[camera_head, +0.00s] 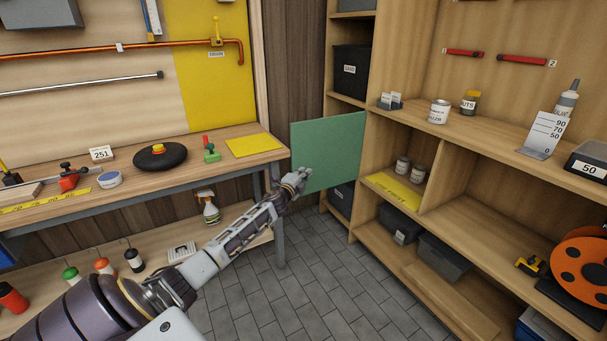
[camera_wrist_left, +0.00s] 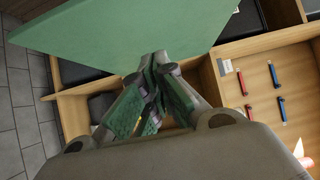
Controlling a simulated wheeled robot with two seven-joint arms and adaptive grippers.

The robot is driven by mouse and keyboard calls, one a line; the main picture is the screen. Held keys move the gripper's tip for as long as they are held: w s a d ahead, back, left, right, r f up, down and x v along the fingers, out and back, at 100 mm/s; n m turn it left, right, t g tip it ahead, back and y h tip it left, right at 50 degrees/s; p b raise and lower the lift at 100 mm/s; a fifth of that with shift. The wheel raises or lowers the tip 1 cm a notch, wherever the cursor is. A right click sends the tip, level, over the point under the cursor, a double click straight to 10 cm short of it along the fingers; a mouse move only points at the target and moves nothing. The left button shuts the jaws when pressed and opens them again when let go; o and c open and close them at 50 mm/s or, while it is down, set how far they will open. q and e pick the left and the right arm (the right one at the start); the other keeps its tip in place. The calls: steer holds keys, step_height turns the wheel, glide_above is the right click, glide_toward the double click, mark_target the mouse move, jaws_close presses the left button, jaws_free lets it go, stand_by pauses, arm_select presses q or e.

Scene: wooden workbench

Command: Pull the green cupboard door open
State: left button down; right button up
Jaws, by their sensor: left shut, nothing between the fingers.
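The green cupboard door (camera_head: 332,145) is a flat panel standing swung out from the wooden shelf unit, its right edge by a shelf upright. It also fills the upper part of the left wrist view (camera_wrist_left: 125,35). My left gripper (camera_head: 304,174) is at the door's lower left part in the head view, with fingers closed together and empty. In the left wrist view the fingertips (camera_wrist_left: 156,62) overlap the door's edge; I cannot tell whether they touch it. No handle is visible on the door. My right gripper is not in view.
A workbench (camera_head: 215,165) with a yellow sheet (camera_head: 253,145) stands left of the door. The shelf unit (camera_head: 440,195) on the right holds cans (camera_head: 438,111), dark bins (camera_head: 399,222) and an orange reel (camera_head: 582,268). The tiled floor (camera_head: 300,290) between them is clear.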

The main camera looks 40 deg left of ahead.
arm_select(q)
steer(key=s+a+p, duration=0.1)
steer(key=s+p, duration=0.1)
steer(key=s, duration=0.8)
steer(key=shift+a, duration=0.2)
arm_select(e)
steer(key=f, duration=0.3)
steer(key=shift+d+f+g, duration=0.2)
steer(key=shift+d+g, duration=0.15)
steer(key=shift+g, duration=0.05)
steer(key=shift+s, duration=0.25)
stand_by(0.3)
